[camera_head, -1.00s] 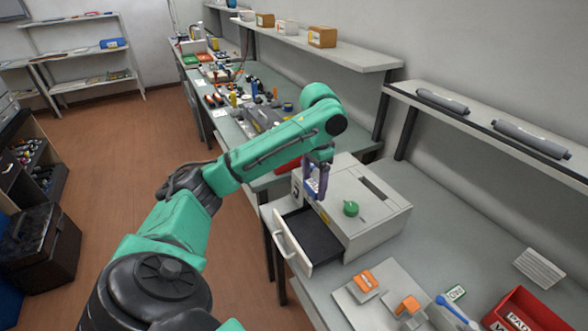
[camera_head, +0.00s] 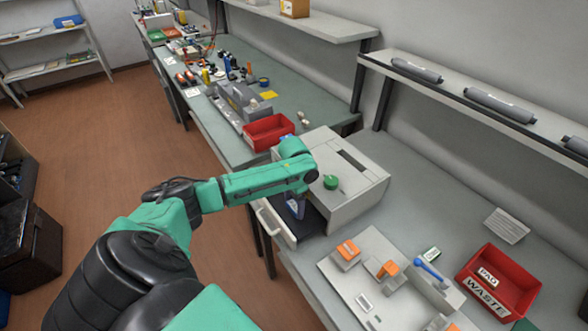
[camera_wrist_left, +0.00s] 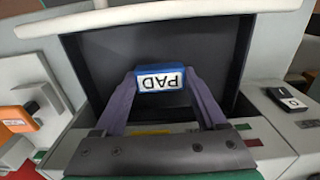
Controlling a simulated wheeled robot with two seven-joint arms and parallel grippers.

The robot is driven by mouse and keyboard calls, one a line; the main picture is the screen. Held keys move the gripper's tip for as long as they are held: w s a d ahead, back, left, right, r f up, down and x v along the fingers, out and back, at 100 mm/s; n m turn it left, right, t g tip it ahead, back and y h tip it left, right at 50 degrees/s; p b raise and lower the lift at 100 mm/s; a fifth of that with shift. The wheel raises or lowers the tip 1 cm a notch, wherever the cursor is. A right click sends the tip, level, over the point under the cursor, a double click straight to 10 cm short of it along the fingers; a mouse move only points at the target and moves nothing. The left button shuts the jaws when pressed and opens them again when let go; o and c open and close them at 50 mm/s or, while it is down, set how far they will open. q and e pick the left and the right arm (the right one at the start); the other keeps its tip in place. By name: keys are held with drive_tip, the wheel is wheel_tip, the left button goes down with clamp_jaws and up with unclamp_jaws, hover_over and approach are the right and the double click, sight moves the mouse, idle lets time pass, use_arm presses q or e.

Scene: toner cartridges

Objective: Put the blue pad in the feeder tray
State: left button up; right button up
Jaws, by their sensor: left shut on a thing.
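The blue pad (camera_wrist_left: 160,69), with a white label reading PAD, is between the fingertips of my left gripper (camera_wrist_left: 160,88) in the left wrist view. The gripper is shut on it. In the head view my left gripper (camera_head: 296,207) is at the open feeder tray, and the pad is mostly hidden there. The feeder tray (camera_head: 314,222) is a pulled-out drawer with a dark inside and a light front. In the left wrist view the tray (camera_wrist_left: 98,62) lies behind and around the pad. I cannot tell whether the pad touches its floor. My right gripper is not in view.
A board with orange-topped parts (camera_head: 348,250) is to the right. Another red bin (camera_head: 268,131) is behind.

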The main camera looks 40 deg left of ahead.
sight(294, 206)
use_arm(q)
drive_tip(key=o, duration=1.3)
drive_tip(key=shift+f, duration=0.1)
drive_tip(key=shift+c, duration=0.2)
wheel_tip(294, 206, up, 12)
drive_tip(key=b, duration=0.1)
